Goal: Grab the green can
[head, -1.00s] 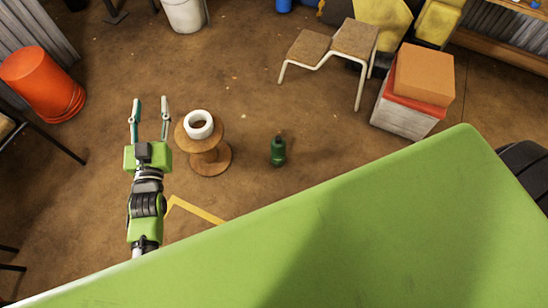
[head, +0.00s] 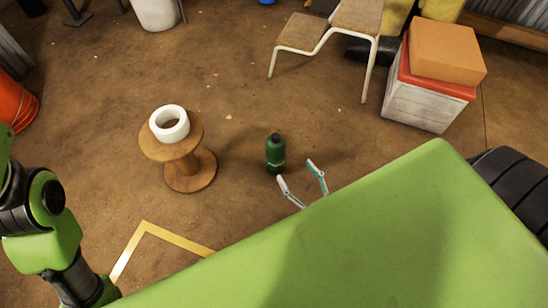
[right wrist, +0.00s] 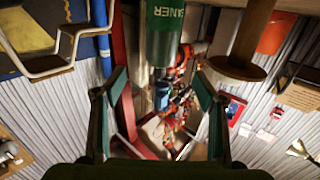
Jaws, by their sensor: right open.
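The green can (head: 275,155) stands upright on the brown floor, a dark green bottle-like cylinder with a narrower dark top. In the head view my right gripper (head: 296,171) has its two thin fingers spread just to the lower right of the can, beyond the edge of my green body panel. In the right wrist view the can (right wrist: 164,38) is at the top centre, with white lettering. My right gripper's fingers (right wrist: 161,78) are apart, and the can lies ahead of the gap between them. Only links of my left arm show at the left; its gripper is out of view.
A wooden spool (head: 190,170) with a white roll (head: 169,123) on it stands left of the can. A step stool (head: 325,38) and a crate (head: 420,103) with an orange box (head: 447,52) stand behind. Floor around the can is clear.

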